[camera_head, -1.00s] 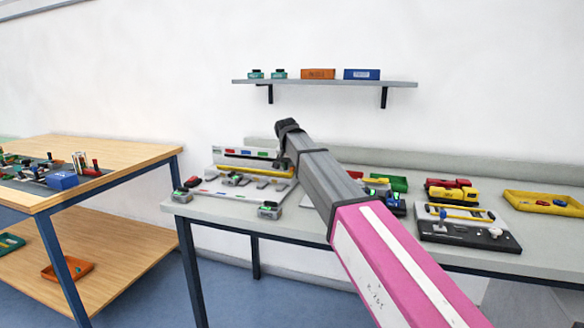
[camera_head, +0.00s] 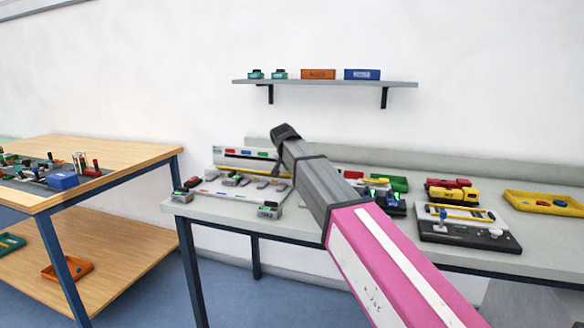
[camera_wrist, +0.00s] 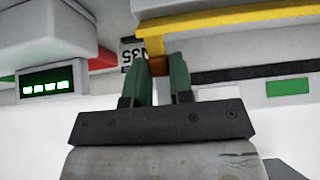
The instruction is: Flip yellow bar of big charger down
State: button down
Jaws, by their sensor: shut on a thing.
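The big charger (camera_head: 210,188) is a white unit with a back panel and several grey slots, at the left of the grey table. Its yellow bar (camera_wrist: 235,18) crosses the top of the wrist view, with a small brown-orange tab (camera_wrist: 159,66) on its edge. My gripper (camera_wrist: 163,80) has its two green fingers shut on this tab, one on each side. Beside the bar, a grey block (camera_wrist: 48,48) with a lit green display fills the wrist view's left.
A smaller charger (camera_head: 465,228) with a yellow bar stands at the right, near yellow and red toy vehicles (camera_head: 452,191) and a yellow tray (camera_head: 543,204). A shelf (camera_head: 325,83) hangs above. Loose batteries lie around the big charger. A wooden table (camera_head: 100,155) stands left.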

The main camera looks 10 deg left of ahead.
jog(key=shift+s+r+t, duration=0.1)
jog(key=shift+s+t, duration=0.45)
jog(key=shift+t, duration=0.7)
jog(key=shift+s+r+t, duration=0.1)
jog(key=shift+s+t, duration=0.45)
jog(key=shift+t, duration=0.7)
jog(key=shift+a, duration=0.1)
jog(key=c, duration=1)
grip_release()
jog(key=v, duration=1)
jog(key=shift+s, duration=0.4)
jog(key=shift+a, duration=0.15)
